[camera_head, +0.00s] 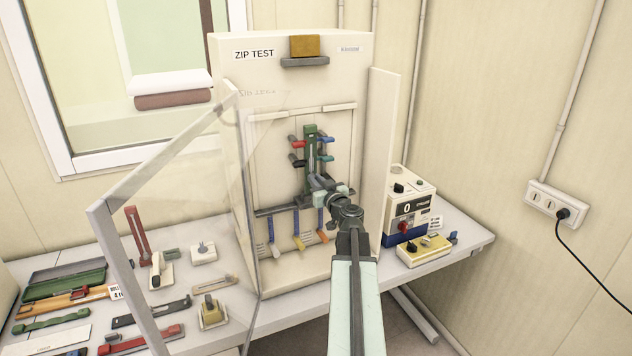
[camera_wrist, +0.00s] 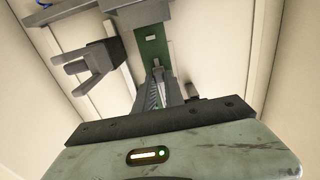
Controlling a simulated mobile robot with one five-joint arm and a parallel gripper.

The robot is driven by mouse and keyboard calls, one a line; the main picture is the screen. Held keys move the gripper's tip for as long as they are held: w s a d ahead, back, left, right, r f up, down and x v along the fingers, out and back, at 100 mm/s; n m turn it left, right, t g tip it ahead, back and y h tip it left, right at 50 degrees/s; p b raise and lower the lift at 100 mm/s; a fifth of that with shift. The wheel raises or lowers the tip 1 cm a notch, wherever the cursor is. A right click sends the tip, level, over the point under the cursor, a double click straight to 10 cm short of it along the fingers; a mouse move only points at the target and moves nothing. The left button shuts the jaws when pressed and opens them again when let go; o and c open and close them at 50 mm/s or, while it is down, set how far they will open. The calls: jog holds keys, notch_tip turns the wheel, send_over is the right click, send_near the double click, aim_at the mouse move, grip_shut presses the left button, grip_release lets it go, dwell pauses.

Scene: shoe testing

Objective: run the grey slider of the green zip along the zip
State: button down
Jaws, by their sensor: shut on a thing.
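The green zip (camera_head: 310,142) stands upright in the middle of the zip test cabinet, between coloured clips. Its green strip (camera_wrist: 151,45) also shows in the wrist view, running up from my gripper. My gripper (camera_head: 322,184) is at the lower part of the zip, in front of it. In the wrist view my gripper (camera_wrist: 158,80) is shut on a small grey piece at the zip, which looks like the grey slider (camera_wrist: 157,66). The fingers and the arm hide most of the slider and the lower end of the zip.
A clear door (camera_head: 165,165) stands open at the left of the cabinet (camera_head: 222,60). A side panel (camera_head: 378,150) flanks the right. Dark grey clamps (camera_wrist: 88,66) sit close beside the zip. Blue, yellow and orange levers (camera_head: 297,230) hang below. A counter box (camera_head: 408,205) stands right.

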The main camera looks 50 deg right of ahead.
jog(key=c, duration=1.4)
grip_release()
